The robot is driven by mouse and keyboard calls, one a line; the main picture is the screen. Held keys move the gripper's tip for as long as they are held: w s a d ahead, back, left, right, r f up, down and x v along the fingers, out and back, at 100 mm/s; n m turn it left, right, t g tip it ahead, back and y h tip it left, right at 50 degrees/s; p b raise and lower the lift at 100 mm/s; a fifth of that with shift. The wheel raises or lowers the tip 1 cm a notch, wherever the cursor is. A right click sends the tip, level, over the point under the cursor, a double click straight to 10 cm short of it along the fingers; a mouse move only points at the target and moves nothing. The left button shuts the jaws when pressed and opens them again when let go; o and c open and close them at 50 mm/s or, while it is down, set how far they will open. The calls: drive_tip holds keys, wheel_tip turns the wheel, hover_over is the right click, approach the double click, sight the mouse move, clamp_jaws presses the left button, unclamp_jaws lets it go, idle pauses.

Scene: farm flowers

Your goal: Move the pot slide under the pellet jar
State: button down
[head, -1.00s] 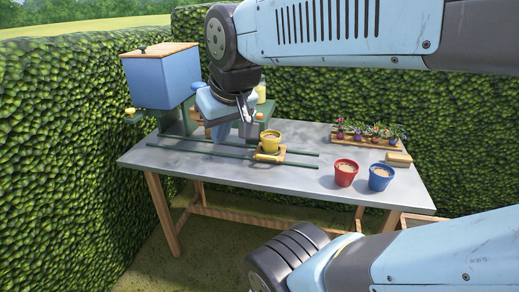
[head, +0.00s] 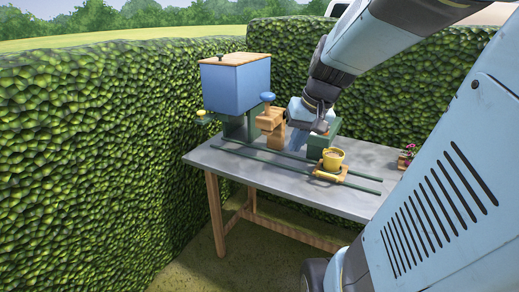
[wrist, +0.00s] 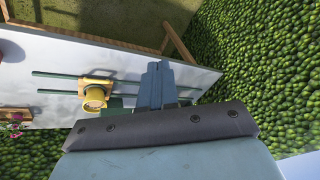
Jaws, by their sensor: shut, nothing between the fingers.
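The pot slide (head: 319,174) is a wooden carriage with a yellow front handle, sitting on two green rails along the table. A yellow pot (head: 333,162) with brown contents stands upright on it. The slide (wrist: 86,82) and pot (wrist: 95,101) also show in the wrist view. My gripper (head: 297,141) is shut and empty, pointing down at the back of the rails, left of the slide and apart from it. Its closed fingers (wrist: 160,68) show in the wrist view. I cannot make out the pellet jar; my arm covers part of the area behind the rails.
A blue hopper (head: 236,88) with a wooden lid stands at the table's back left. A wooden piece with a blue knob (head: 267,97) and a green block (head: 322,146) stand behind the rails. Potted flowers (head: 407,155) are at right. A tall hedge (head: 100,160) borders the table.

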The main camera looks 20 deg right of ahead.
drive_tip(key=d+f+m+t+y, duration=0.1)
drive_tip(key=d+f+m+t, duration=0.15)
drive_tip(key=d+f, duration=0.65)
drive_tip(key=d+f+m+t, duration=0.1)
drive_tip(key=d+f+m, duration=0.3)
drive_tip(key=d, duration=0.9)
drive_tip(key=d+f+m+t+y, duration=0.1)
drive_tip(key=d+f+m, duration=0.3)
drive_tip(key=d+f, duration=0.5)
drive_tip(key=w+f, duration=0.1)
drive_tip(key=w, duration=0.1)
drive_tip(key=w+f, duration=0.3)
drive_tip(key=w, duration=0.1)
drive_tip(key=shift+w+a+f, duration=0.25)
drive_tip(key=shift+w+a, duration=0.05)
drive_tip(key=shift+w, duration=0.05)
drive_tip(key=shift+w+a+r, duration=0.1)
drive_tip(key=shift+w+a, duration=0.15)
drive_tip(key=shift+w, duration=0.3)
drive_tip(key=shift+w+a, duration=0.2)
drive_tip(key=shift+w, duration=0.3)
drive_tip(key=shift+w+a, duration=0.25)
drive_tip(key=shift+w, duration=0.5)
